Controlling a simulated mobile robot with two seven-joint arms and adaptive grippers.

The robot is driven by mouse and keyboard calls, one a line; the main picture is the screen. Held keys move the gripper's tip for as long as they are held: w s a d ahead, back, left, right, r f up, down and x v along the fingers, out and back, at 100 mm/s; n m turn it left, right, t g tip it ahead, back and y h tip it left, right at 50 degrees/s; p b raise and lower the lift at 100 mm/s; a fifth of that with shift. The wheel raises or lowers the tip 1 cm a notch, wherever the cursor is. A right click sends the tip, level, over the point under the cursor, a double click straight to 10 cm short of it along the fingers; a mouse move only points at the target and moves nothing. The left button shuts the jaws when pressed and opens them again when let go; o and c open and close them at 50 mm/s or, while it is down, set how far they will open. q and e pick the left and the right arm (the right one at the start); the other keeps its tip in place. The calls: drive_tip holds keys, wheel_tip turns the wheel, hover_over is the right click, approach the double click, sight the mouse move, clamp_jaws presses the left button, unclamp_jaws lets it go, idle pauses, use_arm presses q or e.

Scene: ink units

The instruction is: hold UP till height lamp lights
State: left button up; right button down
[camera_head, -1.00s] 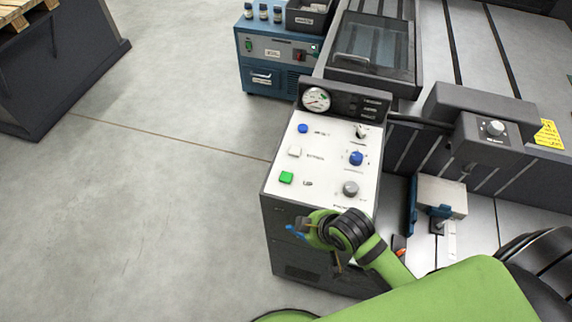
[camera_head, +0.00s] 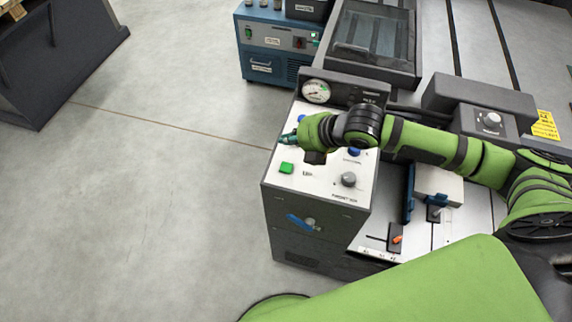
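The green button (camera_head: 286,168) marked UP sits on the white top (camera_head: 335,188) of the control box, near its left edge. My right gripper (camera_head: 287,138) is over the left edge of the panel, above and beyond the green button in the picture, and apart from it in the view. Its dark teal fingertips are small, and I cannot tell if they are open or shut. My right arm comes in from the right and hides the white button and the smaller blue button. I cannot make out a lit height lamp. My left gripper is not in view.
A round gauge (camera_head: 316,91) stands at the panel's back. A blue knob (camera_head: 355,151), partly covered, and a grey knob (camera_head: 348,179) are on the panel. A blue lever (camera_head: 302,222) is on the box front. A blue unit (camera_head: 262,67) stands behind.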

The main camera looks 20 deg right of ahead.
drive_tip(key=shift+f, duration=0.1)
drive_tip(key=b, duration=0.7)
hover_over(282, 164)
drive_tip(key=s+d, duration=0.1)
drive_tip(key=s, duration=0.1)
wheel_tip(282, 164, down, 6)
drive_tip(key=shift+w+d+f, duration=0.1)
drive_tip(key=shift+d+f, duration=0.05)
drive_tip(key=shift+f, duration=0.1)
drive_tip(key=shift+f+b, duration=0.65)
drive_tip(key=shift+f, duration=0.4)
drive_tip(key=shift+f, duration=0.1)
drive_tip(key=shift+f, duration=0.3)
drive_tip(key=shift+f, duration=0.5)
idle(4.4)
